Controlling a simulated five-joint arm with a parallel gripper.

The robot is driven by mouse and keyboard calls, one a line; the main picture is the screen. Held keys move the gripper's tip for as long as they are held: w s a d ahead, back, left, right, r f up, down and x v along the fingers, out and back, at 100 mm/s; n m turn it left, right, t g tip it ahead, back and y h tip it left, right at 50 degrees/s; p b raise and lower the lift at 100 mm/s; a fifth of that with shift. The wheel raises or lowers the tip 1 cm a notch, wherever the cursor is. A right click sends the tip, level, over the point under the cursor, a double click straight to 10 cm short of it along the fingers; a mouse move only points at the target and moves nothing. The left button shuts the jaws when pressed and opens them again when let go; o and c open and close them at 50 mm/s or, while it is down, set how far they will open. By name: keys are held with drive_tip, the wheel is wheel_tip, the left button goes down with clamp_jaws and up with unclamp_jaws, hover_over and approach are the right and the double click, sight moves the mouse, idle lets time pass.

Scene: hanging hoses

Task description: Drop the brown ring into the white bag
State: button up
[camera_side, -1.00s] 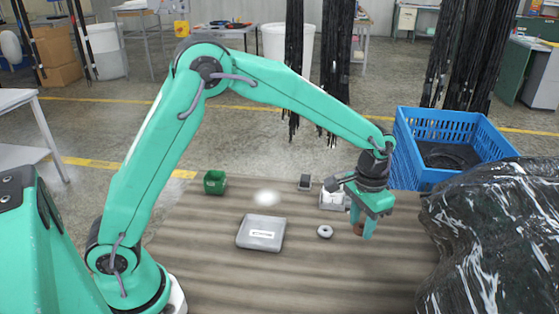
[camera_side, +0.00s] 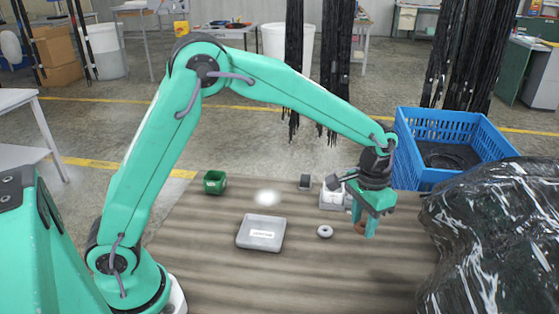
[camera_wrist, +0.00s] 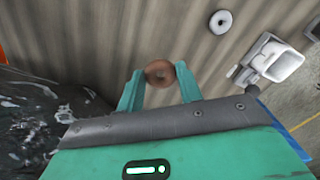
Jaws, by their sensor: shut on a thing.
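The brown ring (camera_wrist: 159,73) is between the fingers of my gripper (camera_wrist: 156,85) in the wrist view, and the fingers are shut on it. In the side view the ring (camera_side: 360,227) shows partly behind my gripper (camera_side: 366,228), held above the brown striped table. A small white open-topped container (camera_side: 332,196), which seems to be the white bag, stands on the table behind and to the left of my gripper. It also shows in the wrist view (camera_wrist: 288,66) at the upper right, with a hollow inside. The ring is apart from it.
A light grey ring (camera_side: 324,231) lies left of my gripper. A grey case (camera_side: 261,232), a green bin (camera_side: 215,183) and a small dark block (camera_side: 305,182) stand farther left. Shiny black plastic (camera_side: 495,240) bulks up on the right, before a blue crate (camera_side: 455,135).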

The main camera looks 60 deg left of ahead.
drive_tip(key=w+a, duration=0.4)
drive_tip(key=a, duration=0.1)
drive_tip(key=w+a, duration=0.2)
drive_tip(key=a, duration=0.1)
drive_tip(key=shift+w+a+r, duration=0.15)
drive_tip(key=shift+w+r, duration=0.15)
approach(333, 194)
drive_tip(key=shift+w+a+f, duration=0.1)
drive_tip(key=shift+w+a, duration=0.15)
drive_tip(key=shift+w, duration=0.7)
drive_tip(key=shift+f, duration=0.1)
drive_tip(key=shift+f, duration=2.9)
drive_tip(key=o, duration=1)
